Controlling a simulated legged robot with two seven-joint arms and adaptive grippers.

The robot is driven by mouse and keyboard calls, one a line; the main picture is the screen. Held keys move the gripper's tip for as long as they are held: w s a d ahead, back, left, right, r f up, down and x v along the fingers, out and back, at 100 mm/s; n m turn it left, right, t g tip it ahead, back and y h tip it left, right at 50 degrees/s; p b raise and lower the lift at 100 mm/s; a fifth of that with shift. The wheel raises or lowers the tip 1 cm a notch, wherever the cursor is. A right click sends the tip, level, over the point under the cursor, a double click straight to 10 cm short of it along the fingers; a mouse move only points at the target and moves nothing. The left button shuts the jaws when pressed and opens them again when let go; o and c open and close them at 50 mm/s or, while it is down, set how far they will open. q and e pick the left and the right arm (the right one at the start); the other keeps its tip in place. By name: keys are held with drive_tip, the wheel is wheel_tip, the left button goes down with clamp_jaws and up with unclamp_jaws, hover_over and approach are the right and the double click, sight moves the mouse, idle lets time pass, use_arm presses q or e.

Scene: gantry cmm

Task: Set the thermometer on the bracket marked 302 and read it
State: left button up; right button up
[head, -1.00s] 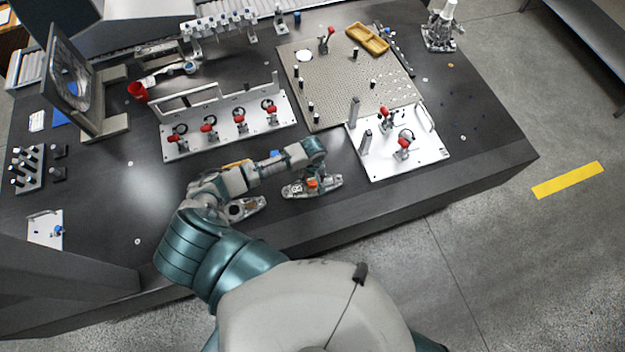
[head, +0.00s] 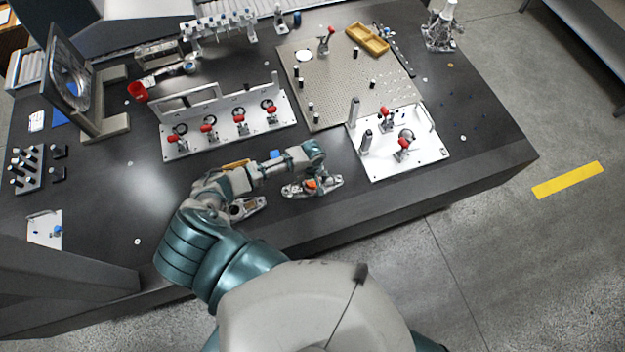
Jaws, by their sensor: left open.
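My left arm reaches over the front of the dark table. My left gripper (head: 312,181) is open and points down over a small metal fixture (head: 330,185) with an orange part. The gripper partly hides this fixture, and I cannot tell whether they touch. A second similar metal fixture (head: 247,207) lies to its left, partly behind my arm. I cannot make out which item is the thermometer. No number 302 is legible on any bracket. My right gripper is not in view.
A white plate with several red-tipped clamps (head: 240,141) stands behind my arm. A perforated plate (head: 345,80) and a white clamp plate (head: 425,157) lie to the right. A framed stand (head: 115,128) is at left. The front right table strip (head: 440,190) is clear.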

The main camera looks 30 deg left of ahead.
sight(312, 180)
use_arm(q)
wheel_tip(312, 180, up, 12)
drive_tip(key=p, duration=0.1)
idle(0.5)
idle(0.4)
